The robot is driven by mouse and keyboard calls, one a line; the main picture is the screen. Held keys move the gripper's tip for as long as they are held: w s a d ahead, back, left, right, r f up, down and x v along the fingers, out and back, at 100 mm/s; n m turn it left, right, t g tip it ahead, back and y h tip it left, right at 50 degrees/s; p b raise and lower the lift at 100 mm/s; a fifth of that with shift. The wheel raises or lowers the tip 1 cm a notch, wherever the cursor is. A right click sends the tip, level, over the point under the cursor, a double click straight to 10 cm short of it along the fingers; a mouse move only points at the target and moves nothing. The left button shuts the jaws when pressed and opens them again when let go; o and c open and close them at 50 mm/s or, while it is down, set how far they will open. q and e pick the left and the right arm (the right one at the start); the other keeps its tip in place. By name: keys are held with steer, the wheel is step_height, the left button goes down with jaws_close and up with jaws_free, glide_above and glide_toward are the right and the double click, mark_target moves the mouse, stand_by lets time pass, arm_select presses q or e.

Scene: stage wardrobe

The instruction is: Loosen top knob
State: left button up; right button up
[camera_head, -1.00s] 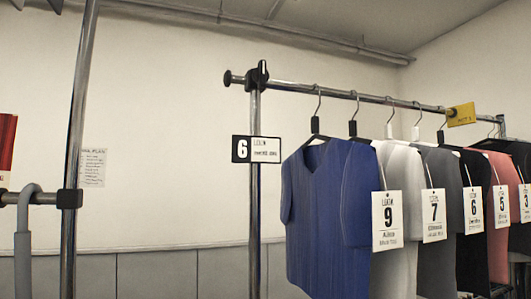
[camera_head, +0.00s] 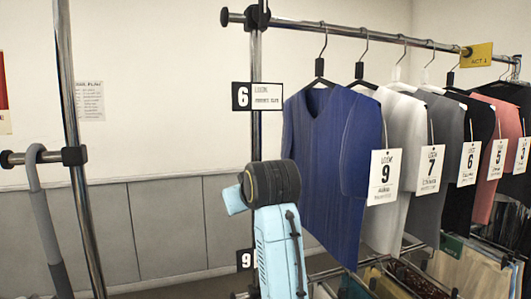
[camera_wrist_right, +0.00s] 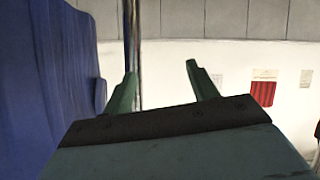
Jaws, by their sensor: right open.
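My right arm rises in front of the lower pole, below the knob and the upper number sign. In the right wrist view, my right gripper (camera_wrist_right: 161,69) is open with nothing between its green fingers. The pole (camera_wrist_right: 133,35) stands behind the left finger there, and the knob is not visible. My left gripper is not in view.
A blue top (camera_head: 325,160) hangs just right of the pole, with several tagged garments beyond it. A number 6 sign (camera_head: 256,96) is fixed to the pole. A second metal stand (camera_head: 75,150) is at left.

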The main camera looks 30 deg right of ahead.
step_height(320, 180, up, 12)
steer(key=t, duration=0.2)
steer(key=m+t+h, duration=0.1)
steer(key=m+t, duration=0.1)
steer(key=t, duration=0.1)
glide_toward(265, 8)
steer(key=shift+t, duration=0.3)
steer(key=p+x, duration=0.6)
steer(key=x, duration=0.2)
steer(key=shift+w+d+f, duration=0.1)
steer(key=shift+w+f, duration=0.05)
steer(key=shift+w, duration=0.15)
steer(key=shift+w+d+f, duration=0.1)
steer(key=shift+w, duration=0.35)
steer(key=c, duration=1)
